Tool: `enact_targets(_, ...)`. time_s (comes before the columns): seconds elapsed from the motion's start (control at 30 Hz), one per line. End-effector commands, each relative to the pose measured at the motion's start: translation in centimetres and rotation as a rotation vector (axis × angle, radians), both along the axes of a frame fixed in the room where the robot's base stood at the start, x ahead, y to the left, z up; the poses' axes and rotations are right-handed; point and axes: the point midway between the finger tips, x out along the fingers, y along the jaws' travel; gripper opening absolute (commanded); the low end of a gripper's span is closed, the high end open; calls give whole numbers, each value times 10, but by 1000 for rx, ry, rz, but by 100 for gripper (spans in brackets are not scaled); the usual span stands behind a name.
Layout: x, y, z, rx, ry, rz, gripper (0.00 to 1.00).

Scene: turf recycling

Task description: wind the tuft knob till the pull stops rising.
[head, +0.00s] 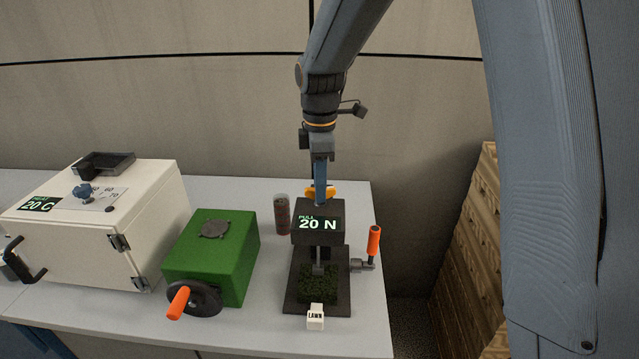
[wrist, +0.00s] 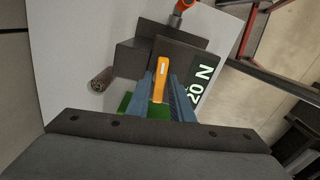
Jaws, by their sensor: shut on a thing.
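The pull tester (head: 318,208) is a dark stand with a display (head: 318,224) reading "PULL 20 N". The orange tuft knob (head: 330,191) is on top of its head. My gripper (head: 320,186) comes straight down from above and is shut on this knob. In the wrist view the knob (wrist: 161,78) shows as an orange bar between the fingers of my gripper (wrist: 164,92). A piece of green turf (head: 318,285) sits on the tester's base below the head. The display also shows, turned sideways, in the wrist view (wrist: 200,86).
A side crank (head: 374,242) with an orange handle stands at the tester's right. A brown cylinder (head: 282,214) stands to its left. Further left are a green box (head: 212,255) with a handwheel (head: 195,298) and a white oven-like box (head: 95,240). A "LAWN" tag (head: 315,317) is in front.

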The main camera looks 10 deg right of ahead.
Motion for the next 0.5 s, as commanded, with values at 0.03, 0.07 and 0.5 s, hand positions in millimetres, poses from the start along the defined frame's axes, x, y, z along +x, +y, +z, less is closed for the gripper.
enact_targets(0.03,1,-1,2,0,-3,-42,0)
enact_targets(0.07,1,-1,2,0,-3,-70,0)
enact_targets(0.5,1,-1,2,0,-2,-489,0)
